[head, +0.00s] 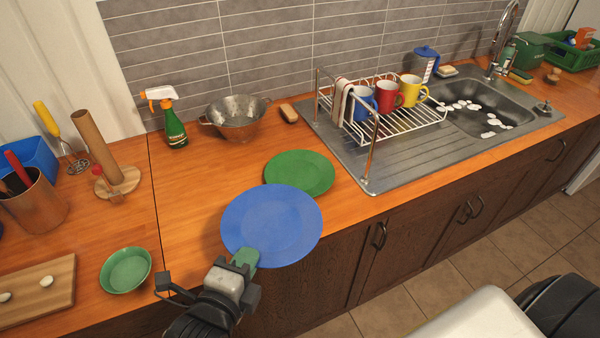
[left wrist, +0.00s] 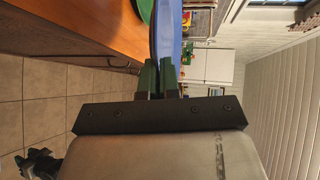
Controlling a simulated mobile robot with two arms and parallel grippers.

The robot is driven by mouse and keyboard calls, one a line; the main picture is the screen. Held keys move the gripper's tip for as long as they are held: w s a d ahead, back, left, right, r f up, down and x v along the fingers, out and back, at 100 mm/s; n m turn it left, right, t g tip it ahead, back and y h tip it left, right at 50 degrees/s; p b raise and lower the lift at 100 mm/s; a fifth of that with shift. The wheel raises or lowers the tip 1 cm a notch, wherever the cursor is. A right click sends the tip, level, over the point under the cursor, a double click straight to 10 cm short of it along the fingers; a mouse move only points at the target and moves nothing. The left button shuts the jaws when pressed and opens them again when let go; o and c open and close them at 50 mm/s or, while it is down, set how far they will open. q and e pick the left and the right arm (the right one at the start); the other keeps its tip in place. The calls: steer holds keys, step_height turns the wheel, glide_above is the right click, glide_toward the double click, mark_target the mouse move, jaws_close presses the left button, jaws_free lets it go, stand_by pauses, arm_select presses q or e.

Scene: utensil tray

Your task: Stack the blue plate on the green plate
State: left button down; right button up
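The blue plate (head: 272,224) is held by its near rim in my left gripper (head: 246,258), which is shut on it. The plate is roughly level and seems to be above the counter's front edge, overlapping the near edge of the green plate in the picture. The green plate (head: 300,173) lies on the wooden counter just behind it. In the left wrist view the blue plate (left wrist: 166,35) shows edge-on between the fingers (left wrist: 158,75), with a bit of the green plate (left wrist: 145,10) beside it. My right gripper does not show clearly in either view.
A metal colander (head: 236,118) and a spray bottle (head: 172,125) stand behind the plates. A dish rack (head: 400,122) with mugs is on the drainboard at right. A green bowl (head: 126,270) and a cutting board (head: 40,290) are at left. The counter left of the green plate is clear.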

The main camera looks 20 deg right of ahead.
arm_select(q)
steer(key=s+a+n+t+y, duration=0.1)
steer(key=a+n+t+y, duration=0.3)
steer(key=a, duration=2.1)
steer(key=n+y, duration=0.4)
steer(key=y, duration=0.2)
steer(key=shift+s+f+y, duration=0.15)
steer(key=shift+f+y, duration=0.1)
steer(key=shift+y, duration=0.05)
steer(key=shift+n, duration=0.3)
